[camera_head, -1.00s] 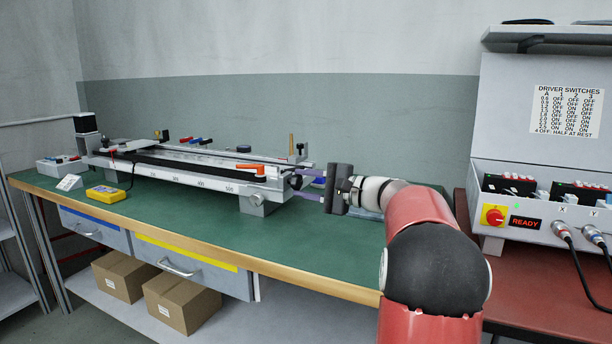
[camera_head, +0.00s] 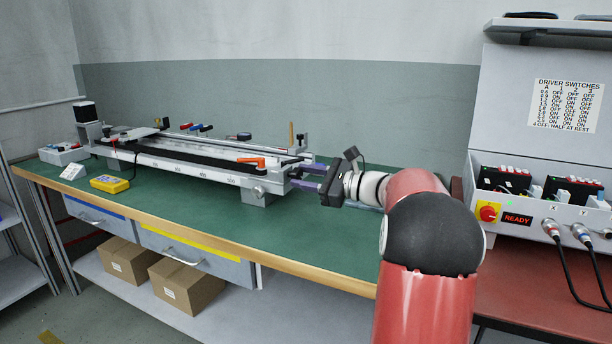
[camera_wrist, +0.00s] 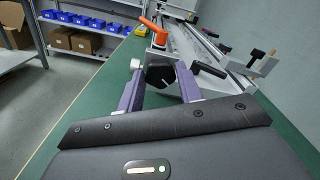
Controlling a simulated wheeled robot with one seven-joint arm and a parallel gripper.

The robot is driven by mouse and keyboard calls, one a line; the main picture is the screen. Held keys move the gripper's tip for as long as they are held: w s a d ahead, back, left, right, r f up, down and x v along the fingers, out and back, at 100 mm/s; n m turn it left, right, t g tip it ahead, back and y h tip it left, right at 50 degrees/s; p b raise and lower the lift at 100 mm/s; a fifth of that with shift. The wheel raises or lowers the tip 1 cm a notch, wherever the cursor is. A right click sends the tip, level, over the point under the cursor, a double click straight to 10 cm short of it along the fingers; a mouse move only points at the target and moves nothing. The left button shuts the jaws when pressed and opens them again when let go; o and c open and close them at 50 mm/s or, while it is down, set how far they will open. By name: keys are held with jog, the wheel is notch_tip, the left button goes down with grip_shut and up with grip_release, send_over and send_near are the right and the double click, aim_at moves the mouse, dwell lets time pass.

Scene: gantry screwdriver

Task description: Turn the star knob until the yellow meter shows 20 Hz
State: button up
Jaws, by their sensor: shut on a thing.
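The star knob (camera_wrist: 160,74) is a dark knob at the near end of the linear rail unit (camera_head: 190,177). My gripper (camera_wrist: 159,72) is shut on it, with one purple finger on each side in the wrist view. In the head view my gripper (camera_head: 306,178) reaches the rail's right end from the right, and the knob is mostly hidden there.
An orange lever (camera_head: 251,161) sits on the rail near the knob; it also shows close ahead in the wrist view (camera_wrist: 152,27). A white box (camera_head: 63,155) stands at the bench's far left. The driver cabinet (camera_head: 545,215) is at right. The green bench front (camera_head: 290,225) is clear.

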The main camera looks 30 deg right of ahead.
jog(key=shift+f+m, duration=0.1)
jog(key=shift+m, duration=0.5)
jog(key=o, duration=1)
jog(key=v, duration=0.7)
jog(key=shift+s+d+b, duration=0.25)
jog(key=shift+s+b, duration=0.1)
jog(key=shift+b, duration=0.05)
